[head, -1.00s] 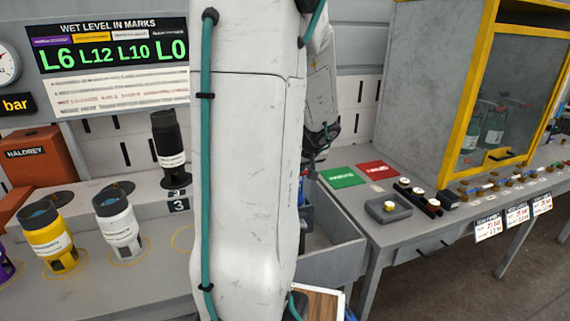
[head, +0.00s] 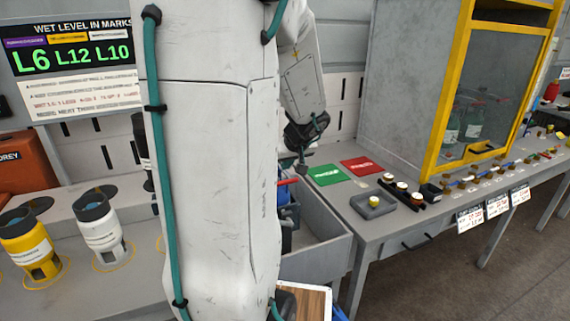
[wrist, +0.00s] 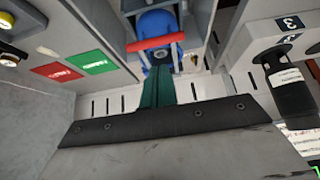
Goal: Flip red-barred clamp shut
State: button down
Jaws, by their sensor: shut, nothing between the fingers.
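The red-barred clamp shows in the wrist view as a red bar (wrist: 155,42) held between grey side arms, with a blue body (wrist: 157,24) behind it. In the head view, its red bar (head: 287,182) peeks out to the right of my arm, and most of the clamp is hidden. My gripper (wrist: 158,72) has its teal fingers together and empty, with the tips close to the red bar. I cannot tell whether they touch it. In the head view the fingers are not clearly seen.
A grey open bin (head: 325,250) stands right of the clamp area. A bench with green (head: 326,174) and red (head: 361,166) cards and a yellow-framed cabinet (head: 455,100) is farther right. Yellow (head: 25,243) and white (head: 100,225) cups stand left.

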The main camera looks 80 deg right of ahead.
jog(key=s+a+f, duration=0.3)
jog(key=a+f, duration=0.1)
jog(key=a, duration=0.1)
jog(key=shift+s+a, duration=0.3)
dwell(0.4)
